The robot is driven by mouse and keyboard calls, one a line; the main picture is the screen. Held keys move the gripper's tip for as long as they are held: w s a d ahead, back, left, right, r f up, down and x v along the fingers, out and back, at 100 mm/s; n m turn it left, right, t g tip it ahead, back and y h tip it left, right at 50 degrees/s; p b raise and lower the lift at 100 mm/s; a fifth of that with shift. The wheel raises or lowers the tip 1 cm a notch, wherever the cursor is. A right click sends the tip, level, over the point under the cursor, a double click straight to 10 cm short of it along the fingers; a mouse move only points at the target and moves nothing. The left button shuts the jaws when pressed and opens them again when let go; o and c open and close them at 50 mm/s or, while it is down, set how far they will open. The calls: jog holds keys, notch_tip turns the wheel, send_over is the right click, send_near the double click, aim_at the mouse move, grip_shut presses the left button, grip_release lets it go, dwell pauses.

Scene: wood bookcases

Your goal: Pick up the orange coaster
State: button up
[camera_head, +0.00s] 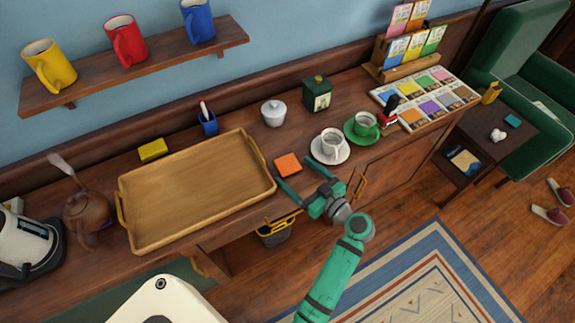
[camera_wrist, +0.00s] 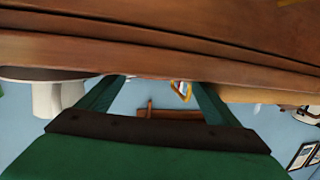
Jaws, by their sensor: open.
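The orange coaster (camera_head: 287,164) is a small flat square lying on the wooden sideboard, between the tray and the white cup in the head view. My green gripper (camera_head: 296,172) is open and empty at the sideboard's front edge, fingers pointing towards the coaster. One fingertip appears close to the coaster's near side; I cannot tell whether they touch. In the wrist view both green fingers (camera_wrist: 155,88) are spread apart, with the sideboard's edge across the top. I cannot make out the coaster there.
A wooden tray (camera_head: 133,240) lies left of the coaster. A white cup on a saucer (camera_head: 318,156) stands close on the right, with a green cup (camera_head: 365,124) beyond it.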

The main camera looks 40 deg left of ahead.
aim_at(288, 166)
jog(key=shift+x, duration=1.25)
jog(key=c, duration=1.3)
jog(key=shift+w, duration=0.1)
jog(key=shift+c, duration=0.2)
jog(key=shift+d, duration=0.1)
jog(key=shift+r, duration=0.1)
